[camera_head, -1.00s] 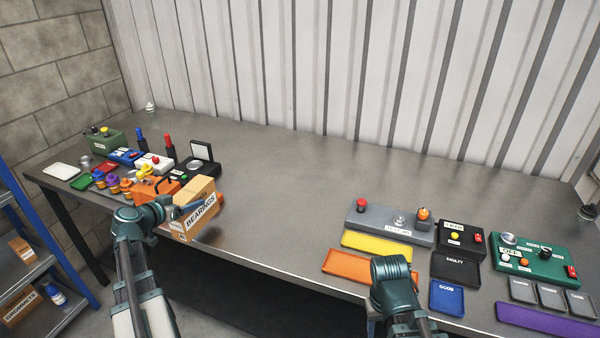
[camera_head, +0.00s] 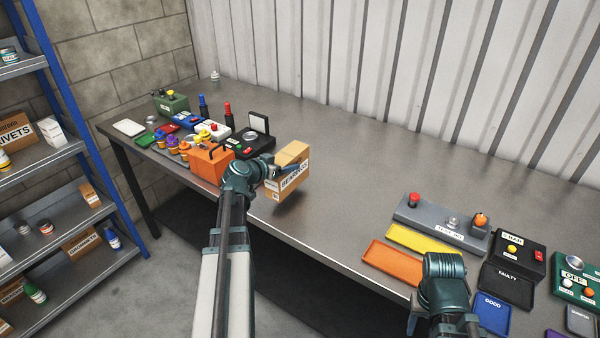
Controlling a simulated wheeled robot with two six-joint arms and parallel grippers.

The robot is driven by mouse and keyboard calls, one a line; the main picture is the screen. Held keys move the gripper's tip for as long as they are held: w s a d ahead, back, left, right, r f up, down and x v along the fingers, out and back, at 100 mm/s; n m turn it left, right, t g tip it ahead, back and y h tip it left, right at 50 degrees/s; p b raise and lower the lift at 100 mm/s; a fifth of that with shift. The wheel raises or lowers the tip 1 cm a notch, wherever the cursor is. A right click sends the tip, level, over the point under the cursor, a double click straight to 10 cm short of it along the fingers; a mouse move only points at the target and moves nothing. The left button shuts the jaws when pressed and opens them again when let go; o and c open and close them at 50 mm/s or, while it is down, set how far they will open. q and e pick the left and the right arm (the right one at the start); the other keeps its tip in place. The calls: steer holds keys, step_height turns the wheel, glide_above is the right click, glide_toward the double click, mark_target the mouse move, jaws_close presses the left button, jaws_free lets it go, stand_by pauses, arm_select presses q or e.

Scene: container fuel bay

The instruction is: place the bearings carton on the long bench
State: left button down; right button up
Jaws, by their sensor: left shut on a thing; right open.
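The bearings carton (camera_head: 291,180) is a brown box with a white label reading BEARINGS. My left gripper (camera_head: 280,172) is shut on it, at its left side. The carton is over the front part of the long bench (camera_head: 330,205), right of an orange box; a dark shadow shows below it, and I cannot tell for sure whether its base touches the top. My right gripper (camera_head: 416,318) is low at the bench's front edge, left of the blue GOOD tray; its fingers are mostly hidden by the wrist.
An orange box (camera_head: 209,164) and several small items crowd the bench's left end. A grey panel (camera_head: 440,221), yellow tray (camera_head: 425,240), orange tray (camera_head: 392,263) and FAULTY tray (camera_head: 507,285) lie right. The bench middle is clear. A blue-framed shelf (camera_head: 60,156) stands at left.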

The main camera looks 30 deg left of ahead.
mark_target(295, 162)
arm_select(q)
steer(key=shift+w+d+f, duration=0.15)
steer(key=shift+w+d, duration=1)
steer(key=shift+w, duration=0.05)
steer(key=f+b, duration=0.2)
steer(key=w+d+f+b, duration=0.1)
steer(key=b, duration=0.1)
steer(key=shift+f, duration=0.35)
jaws_free()
steer(key=shift+s, duration=0.1)
